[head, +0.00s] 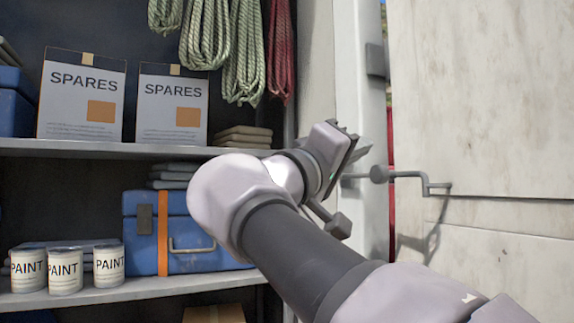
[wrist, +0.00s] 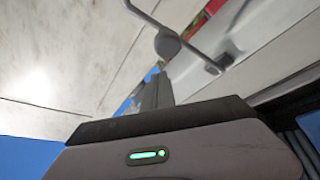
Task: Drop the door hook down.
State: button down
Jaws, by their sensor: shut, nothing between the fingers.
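The door hook (head: 408,175) is a thin grey bent rod with a round knob near its left end. It reaches from the pale post (head: 362,120) across the gap to the door (head: 490,110), its bent tip over the door face. Whether the tip touches the door I cannot tell. In the wrist view the hook (wrist: 193,47) shows past the fingertips, with its knob just beyond them. My gripper (head: 357,151) is shut and empty, left of the knob and slightly above it. Its fingers show in the wrist view (wrist: 155,93); contact with the hook is unclear.
Shelves (head: 150,150) on the left hold SPARES boxes (head: 82,95), a blue toolbox (head: 190,232) and paint cans (head: 65,270). Coiled ropes (head: 245,50) hang above. A dark latch block (head: 376,61) sits on the post above the hook. Space before the door is clear.

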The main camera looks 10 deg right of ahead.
jog(key=f+b, duration=0.3)
jog(key=shift+s+f, duration=0.25)
jog(key=shift+f, duration=0.1)
dwell(0.4)
